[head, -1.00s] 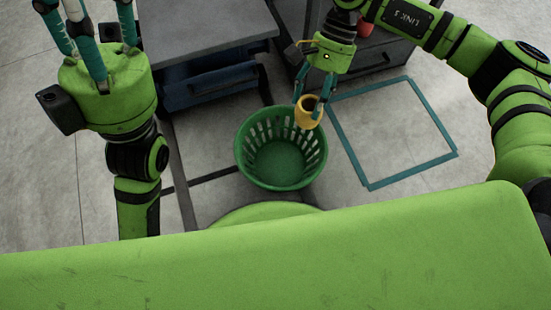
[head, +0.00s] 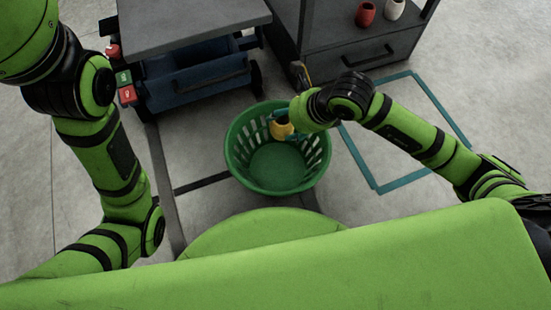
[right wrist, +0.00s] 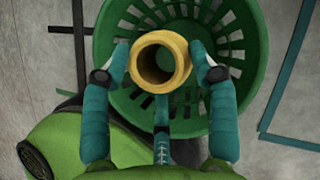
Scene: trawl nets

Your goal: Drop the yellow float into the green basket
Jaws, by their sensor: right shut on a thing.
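The yellow float (head: 282,131) is a short hollow cylinder, held in the teal fingers of my right gripper (head: 278,121). In the right wrist view the float (right wrist: 160,84) sits between the fingertips of the gripper (right wrist: 160,80), its round opening facing the camera. The green basket (head: 241,170) stands on the floor, round with slotted walls. The basket (right wrist: 103,45) lies behind the float in the right wrist view. The float appears over the basket's far right part; its exact height is hard to tell. My left gripper is outside the head view.
A grey-topped cart (head: 190,22) with a blue drawer stands behind the basket at left. A dark cabinet (head: 345,55) holds a red float (head: 366,14) and a white float (head: 394,9). A teal square outline (head: 403,184) marks clear floor at right.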

